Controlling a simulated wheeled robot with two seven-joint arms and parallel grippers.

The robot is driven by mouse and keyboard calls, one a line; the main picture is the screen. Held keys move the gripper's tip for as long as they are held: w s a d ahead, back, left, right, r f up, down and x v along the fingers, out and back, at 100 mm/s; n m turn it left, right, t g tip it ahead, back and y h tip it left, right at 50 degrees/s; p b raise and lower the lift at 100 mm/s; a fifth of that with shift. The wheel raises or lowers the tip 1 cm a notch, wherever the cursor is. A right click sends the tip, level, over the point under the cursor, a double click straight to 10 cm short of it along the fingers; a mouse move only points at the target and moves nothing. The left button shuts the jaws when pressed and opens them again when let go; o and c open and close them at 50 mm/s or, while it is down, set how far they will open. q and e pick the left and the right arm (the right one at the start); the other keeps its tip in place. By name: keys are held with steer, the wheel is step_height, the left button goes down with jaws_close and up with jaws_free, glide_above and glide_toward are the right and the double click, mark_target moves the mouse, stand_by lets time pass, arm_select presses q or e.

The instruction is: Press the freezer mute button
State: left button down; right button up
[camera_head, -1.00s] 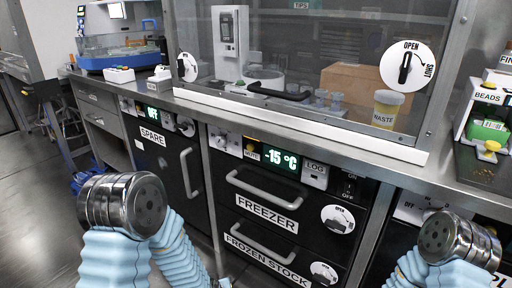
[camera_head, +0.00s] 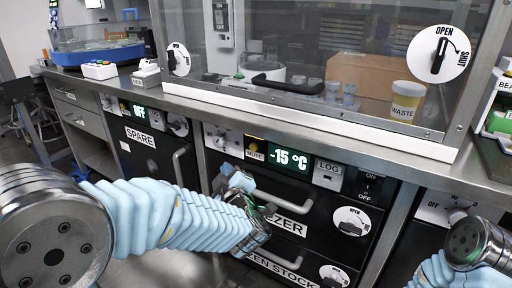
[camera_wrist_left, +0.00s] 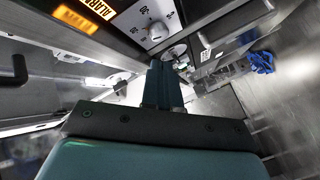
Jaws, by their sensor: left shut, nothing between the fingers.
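My left gripper (camera_head: 230,172) is in front of the freezer, just below and left of the button in the picture. Contact with the button is not visible. In the left wrist view the left gripper's fingers (camera_wrist_left: 164,82) are closed together with nothing between them. The mute button cannot be made out there. My right gripper is outside the views; only part of my right arm shows.
The freezer handle (camera_head: 283,209) is partly behind my left arm. A LOG button (camera_head: 328,173) and power switch (camera_head: 369,186) lie right of the display. The spare unit (camera_head: 150,150) is to the left. Above is the counter edge (camera_head: 300,125). An orange lit panel (camera_wrist_left: 75,19) shows in the wrist view.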

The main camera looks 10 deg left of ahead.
mark_target(254, 147)
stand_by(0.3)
arm_select(q)
steer(key=w+d, duration=0.3)
steer(key=w, duration=0.5)
steer(key=shift+w, duration=0.15)
steer(key=shift+w, duration=0.1)
stand_by(2.0)
steer(key=shift+w+d, duration=0.15)
steer(key=shift+w, duration=0.15)
steer(key=shift+w+d, duration=0.15)
steer(key=shift+w, duration=0.3)
stand_by(0.7)
steer(key=shift+s+a, duration=0.25)
steer(key=shift+s, duration=0.65)
